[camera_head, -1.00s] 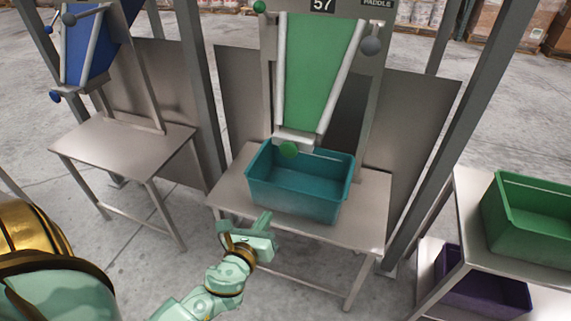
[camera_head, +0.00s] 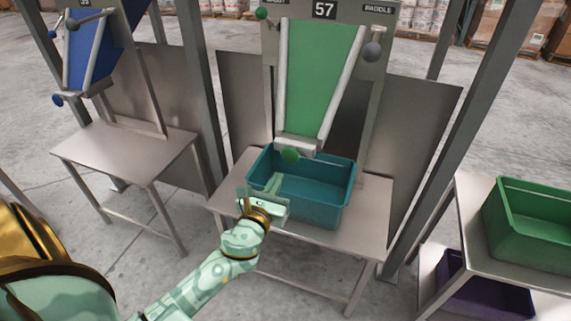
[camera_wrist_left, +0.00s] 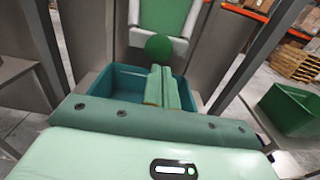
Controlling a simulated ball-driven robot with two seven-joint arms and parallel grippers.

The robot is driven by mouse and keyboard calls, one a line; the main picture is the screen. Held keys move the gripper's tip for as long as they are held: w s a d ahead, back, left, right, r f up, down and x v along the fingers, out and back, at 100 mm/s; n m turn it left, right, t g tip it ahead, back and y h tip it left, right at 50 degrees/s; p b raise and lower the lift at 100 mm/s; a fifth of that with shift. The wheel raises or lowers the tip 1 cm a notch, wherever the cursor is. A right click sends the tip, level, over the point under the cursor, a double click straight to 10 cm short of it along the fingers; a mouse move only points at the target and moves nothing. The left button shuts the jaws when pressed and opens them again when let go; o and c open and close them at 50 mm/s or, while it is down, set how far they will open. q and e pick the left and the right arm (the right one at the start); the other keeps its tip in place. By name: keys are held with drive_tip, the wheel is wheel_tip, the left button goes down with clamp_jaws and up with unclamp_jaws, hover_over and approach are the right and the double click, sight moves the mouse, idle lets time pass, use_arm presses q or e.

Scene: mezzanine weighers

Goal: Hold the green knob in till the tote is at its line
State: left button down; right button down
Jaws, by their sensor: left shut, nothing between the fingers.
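The green knob (camera_head: 290,155) is a round ball at the lower lip of the green chute (camera_head: 312,75) marked 57. It also shows in the left wrist view (camera_wrist_left: 159,47), just beyond the fingertips. The teal tote (camera_head: 325,207) stands on the metal table below the chute. Its visible inside looks empty, and I cannot make out a fill line. My left gripper (camera_head: 274,182) is shut and empty, over the tote's near left side, short of the knob and apart from it. Its closed fingers (camera_wrist_left: 161,76) point toward the knob. My right gripper is out of view.
A second green ball (camera_head: 261,13) and a grey ball (camera_head: 372,51) sit higher on the chute frame. A blue chute (camera_head: 85,50) with an empty table (camera_head: 125,152) stands left. At right, a shelf holds a green tote (camera_head: 530,235) and a purple one (camera_head: 488,297). Steel posts flank the station.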

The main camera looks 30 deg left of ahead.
sight(290, 158)
use_arm(q)
drive_tip(key=x, duration=0.6)
drive_tip(key=shift+w, duration=0.45)
